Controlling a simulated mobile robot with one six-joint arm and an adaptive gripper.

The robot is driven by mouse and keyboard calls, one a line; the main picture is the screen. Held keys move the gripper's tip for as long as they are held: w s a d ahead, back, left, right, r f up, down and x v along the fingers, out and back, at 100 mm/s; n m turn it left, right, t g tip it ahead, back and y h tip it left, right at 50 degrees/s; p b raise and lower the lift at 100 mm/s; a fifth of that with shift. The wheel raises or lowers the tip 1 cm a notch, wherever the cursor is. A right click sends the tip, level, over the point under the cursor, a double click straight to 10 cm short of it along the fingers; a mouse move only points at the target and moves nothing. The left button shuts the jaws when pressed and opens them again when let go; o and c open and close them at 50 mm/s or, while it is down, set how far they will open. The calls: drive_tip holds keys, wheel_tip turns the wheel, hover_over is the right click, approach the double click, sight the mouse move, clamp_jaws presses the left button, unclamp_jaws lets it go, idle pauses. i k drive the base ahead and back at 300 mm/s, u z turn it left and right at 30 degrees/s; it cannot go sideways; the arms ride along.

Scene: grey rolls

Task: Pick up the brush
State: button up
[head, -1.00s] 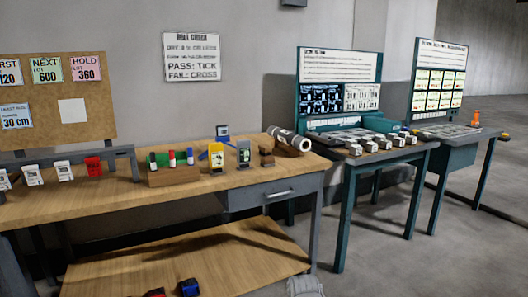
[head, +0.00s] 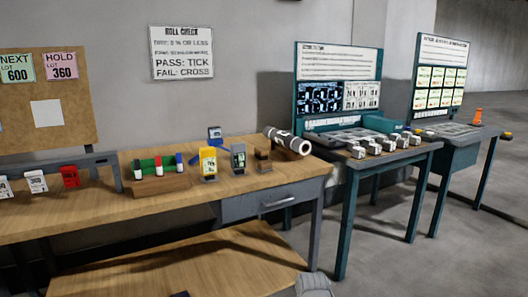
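I cannot pick out the brush with certainty. A small brown block with a darker upper part (head: 263,160) stands on the wooden workbench (head: 225,187), near its right end, and may be it. It is too small to tell. My gripper's fingers are not in view. A grey rounded shape at the bottom edge may be part of my arm.
Beside the brown block stand a yellow device (head: 208,164), a grey device (head: 238,160) and a silvery roll (head: 287,142). A wooden holder (head: 161,185) carries coloured cylinders. A teal station (head: 338,82) stands to the right. Grey floor is open at lower right.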

sight(262, 153)
drive_tip(key=z, duration=0.15)
drive_tip(key=i, duration=1.05)
drive_tip(key=u, duration=0.3)
